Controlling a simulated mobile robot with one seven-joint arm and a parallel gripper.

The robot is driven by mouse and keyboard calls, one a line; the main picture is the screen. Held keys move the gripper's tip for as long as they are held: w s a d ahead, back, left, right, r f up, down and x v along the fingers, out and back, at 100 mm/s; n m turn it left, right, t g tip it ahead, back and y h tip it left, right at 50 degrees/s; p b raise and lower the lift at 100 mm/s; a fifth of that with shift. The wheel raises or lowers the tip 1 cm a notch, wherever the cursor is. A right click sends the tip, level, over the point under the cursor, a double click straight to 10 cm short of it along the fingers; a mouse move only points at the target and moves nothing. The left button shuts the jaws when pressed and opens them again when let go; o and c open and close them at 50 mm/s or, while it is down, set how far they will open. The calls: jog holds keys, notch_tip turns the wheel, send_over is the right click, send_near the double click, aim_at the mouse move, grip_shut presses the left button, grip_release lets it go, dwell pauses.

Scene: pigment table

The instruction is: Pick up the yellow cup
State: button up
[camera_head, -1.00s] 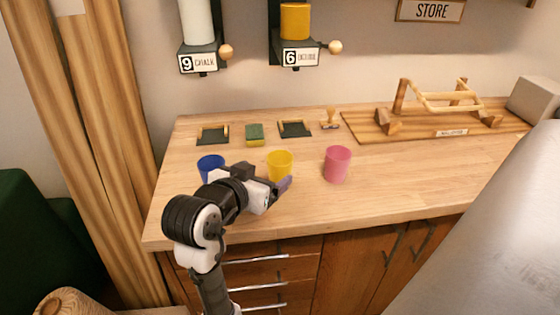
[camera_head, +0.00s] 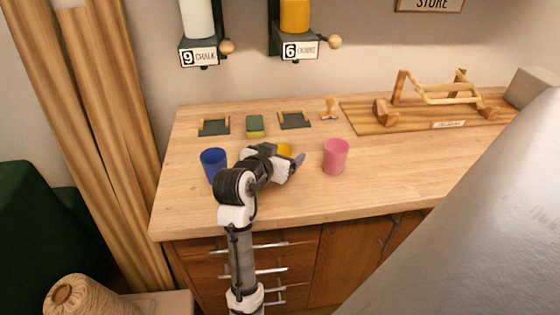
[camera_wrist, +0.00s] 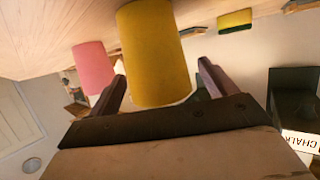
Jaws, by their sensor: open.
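The yellow cup (camera_head: 285,149) stands on the wooden worktop, mostly hidden behind my gripper in the head view. In the wrist view the yellow cup (camera_wrist: 153,52) is large and lies between the two fingers, close in front of the palm. My gripper (camera_wrist: 165,80) is open, with one finger on each side of the cup. I cannot tell whether either finger touches it. In the head view my gripper (camera_head: 287,163) is low over the worktop at the cup.
A blue cup (camera_head: 213,163) stands left of my gripper and a pink cup (camera_head: 335,156) stands to its right. A green and yellow sponge (camera_head: 256,127), dark trays (camera_head: 294,120) and a wooden stamp (camera_head: 330,108) lie behind. The worktop (camera_head: 400,170) right of the pink cup is clear.

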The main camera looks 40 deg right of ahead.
jog(key=c, duration=1)
jog(key=shift+c, duration=0.2)
jog(key=shift+r, duration=0.1)
